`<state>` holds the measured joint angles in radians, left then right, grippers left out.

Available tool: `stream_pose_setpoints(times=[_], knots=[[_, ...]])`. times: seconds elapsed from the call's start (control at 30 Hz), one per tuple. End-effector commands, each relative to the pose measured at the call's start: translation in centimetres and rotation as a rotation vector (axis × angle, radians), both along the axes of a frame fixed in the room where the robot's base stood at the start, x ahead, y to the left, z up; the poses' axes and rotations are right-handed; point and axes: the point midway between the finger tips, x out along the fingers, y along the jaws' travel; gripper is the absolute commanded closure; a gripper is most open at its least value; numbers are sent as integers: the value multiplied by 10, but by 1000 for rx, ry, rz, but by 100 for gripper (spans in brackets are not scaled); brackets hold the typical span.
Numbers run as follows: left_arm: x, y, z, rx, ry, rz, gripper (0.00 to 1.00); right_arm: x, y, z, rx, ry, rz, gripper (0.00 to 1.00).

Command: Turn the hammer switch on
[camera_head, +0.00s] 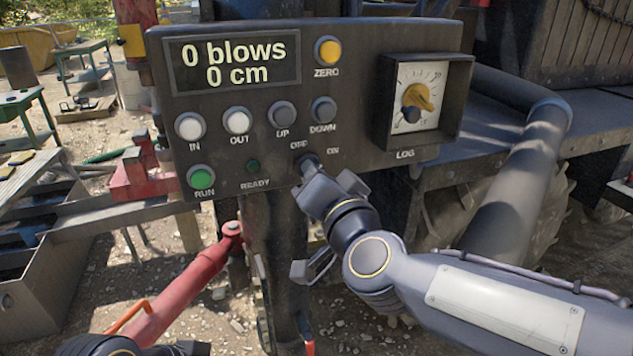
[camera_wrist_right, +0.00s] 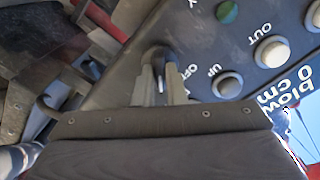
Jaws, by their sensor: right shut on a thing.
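The hammer switch (camera_head: 306,159) is a small dark knob between the OFF and ON labels, low on the dark control panel (camera_head: 350,60). My right gripper (camera_head: 310,172) is shut on it, coming from below right. In the right wrist view the two pale fingers (camera_wrist_right: 161,88) sit either side of the dark round knob (camera_wrist_right: 157,54). The fingers hide much of the switch, so which way it points cannot be told. The display (camera_head: 233,63) reads 0 blows and 0 cm. Part of my left arm (camera_head: 100,346) shows at the bottom left edge; its fingertips are out of frame.
The DOWN button (camera_head: 323,109) and UP button (camera_head: 282,113) are just above the switch. The green RUN button (camera_head: 201,178) and dark READY lamp (camera_head: 252,166) are to its left. The LOG dial (camera_head: 417,97) juts out at right.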

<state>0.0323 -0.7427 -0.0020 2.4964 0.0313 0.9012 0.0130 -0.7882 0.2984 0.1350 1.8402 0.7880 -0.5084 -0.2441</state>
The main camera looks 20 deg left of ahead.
Motion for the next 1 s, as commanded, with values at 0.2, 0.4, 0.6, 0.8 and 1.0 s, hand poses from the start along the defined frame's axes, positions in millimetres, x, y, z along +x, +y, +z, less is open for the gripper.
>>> stream_pose_setpoints(times=[0.2,0.4,0.6,0.8,1.0], knots=[[0,0,-11,0,0,0,64,1,-1,-3,161,110,-1,100],[0,0,-17,0,0,0,64,1,-1,-3,279,189,-1,100],[0,0,-21,0,0,0,64,0,0,-2,358,244,0,100],[0,0,-23,0,0,0,64,1,-1,-2,399,271,0,100],[0,0,-23,0,0,0,64,1,-1,-2,411,281,-1,100]])
